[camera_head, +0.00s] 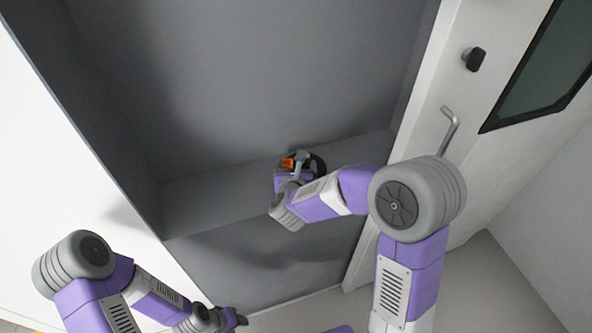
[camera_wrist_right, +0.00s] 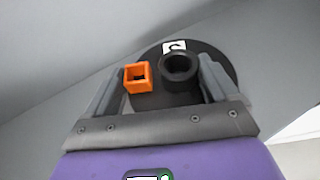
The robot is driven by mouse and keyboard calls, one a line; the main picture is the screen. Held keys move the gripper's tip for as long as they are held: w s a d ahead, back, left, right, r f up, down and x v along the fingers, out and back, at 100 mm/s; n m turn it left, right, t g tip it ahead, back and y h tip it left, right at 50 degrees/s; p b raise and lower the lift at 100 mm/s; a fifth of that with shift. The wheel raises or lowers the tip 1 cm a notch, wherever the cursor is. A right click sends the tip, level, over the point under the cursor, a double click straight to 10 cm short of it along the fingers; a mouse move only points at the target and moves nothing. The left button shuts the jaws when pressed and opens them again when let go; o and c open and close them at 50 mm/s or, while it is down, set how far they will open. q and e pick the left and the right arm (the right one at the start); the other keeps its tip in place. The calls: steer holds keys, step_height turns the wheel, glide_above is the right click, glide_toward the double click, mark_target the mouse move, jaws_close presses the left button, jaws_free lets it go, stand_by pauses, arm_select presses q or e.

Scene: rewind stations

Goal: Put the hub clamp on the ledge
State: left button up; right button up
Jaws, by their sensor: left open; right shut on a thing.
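The hub clamp (camera_wrist_right: 222,62) is a round black disc with a raised black ring, an orange open square piece and a small white mark. My right gripper (camera_wrist_right: 158,80) has its fingers on either side of the raised parts and is shut on the clamp. In the head view the clamp (camera_head: 319,162) is at the grey ledge (camera_head: 215,197), partly hidden by my right gripper (camera_head: 299,165). I cannot tell whether its underside touches the ledge. My left gripper (camera_head: 238,318) is open, low in the head view and away from the clamp.
The ledge runs across a grey recess with a tall back wall (camera_head: 260,70) and side walls. A white door (camera_head: 425,130) with a bent metal handle (camera_head: 449,130) and a dark window stands at right. The ledge left of the clamp is clear.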

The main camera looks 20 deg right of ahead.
steer(key=shift+f, duration=0.2)
steer(key=shift+f, duration=0.1)
steer(key=o, duration=1)
steer(key=shift+o, duration=0.2)
steer(key=shift+s+a+r, duration=0.1)
steer(key=shift+s+r, duration=0.15)
steer(key=shift+r, duration=0.1)
steer(key=p+v, duration=0.1)
steer(key=v, duration=1)
steer(key=shift+s, duration=0.25)
